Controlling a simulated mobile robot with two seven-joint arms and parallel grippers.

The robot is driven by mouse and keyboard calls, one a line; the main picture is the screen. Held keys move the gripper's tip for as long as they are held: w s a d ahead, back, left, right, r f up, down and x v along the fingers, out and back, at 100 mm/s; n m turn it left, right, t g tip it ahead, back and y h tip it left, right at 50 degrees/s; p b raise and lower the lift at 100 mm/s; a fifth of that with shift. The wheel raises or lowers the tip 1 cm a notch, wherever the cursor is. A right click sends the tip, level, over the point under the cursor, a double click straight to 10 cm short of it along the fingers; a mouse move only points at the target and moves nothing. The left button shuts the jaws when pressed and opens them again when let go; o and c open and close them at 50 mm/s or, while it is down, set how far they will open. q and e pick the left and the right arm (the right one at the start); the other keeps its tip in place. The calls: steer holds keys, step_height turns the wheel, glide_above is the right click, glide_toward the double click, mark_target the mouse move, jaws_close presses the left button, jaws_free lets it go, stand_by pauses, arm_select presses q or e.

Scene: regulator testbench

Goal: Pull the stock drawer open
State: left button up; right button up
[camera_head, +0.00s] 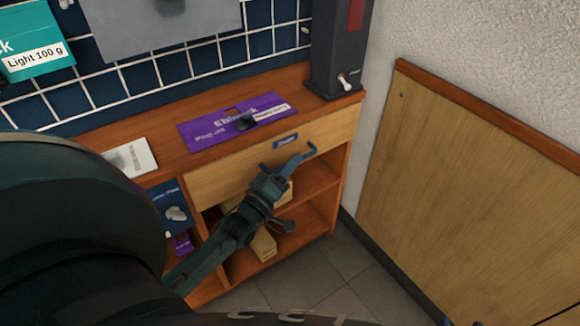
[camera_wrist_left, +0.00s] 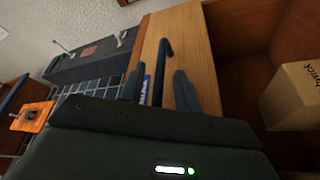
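The stock drawer (camera_head: 225,178) has a pale wood front with a small blue label (camera_head: 286,141). It looks closed under the counter. Its blue bar handle (camera_head: 311,150) is partly hidden by my left gripper (camera_head: 284,167) in the head view. In the left wrist view the handle (camera_wrist_left: 163,70) runs between the two spread fingers of my left gripper (camera_wrist_left: 160,90), with gaps on both sides. Only small dark tips, apparently of my right gripper (camera_head: 462,322), show at the bottom edge of the head view.
Open shelves with pale boxes (camera_head: 264,244) lie below the drawer. A purple card (camera_head: 215,133) and a dark grey machine (camera_head: 338,50) are on the counter (camera_head: 165,157). A wood panel (camera_head: 475,190) stands at the right, with clear tiled floor (camera_head: 345,265) between.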

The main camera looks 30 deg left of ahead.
arm_select(q)
steer(key=shift+c, duration=0.4)
jaws_close()
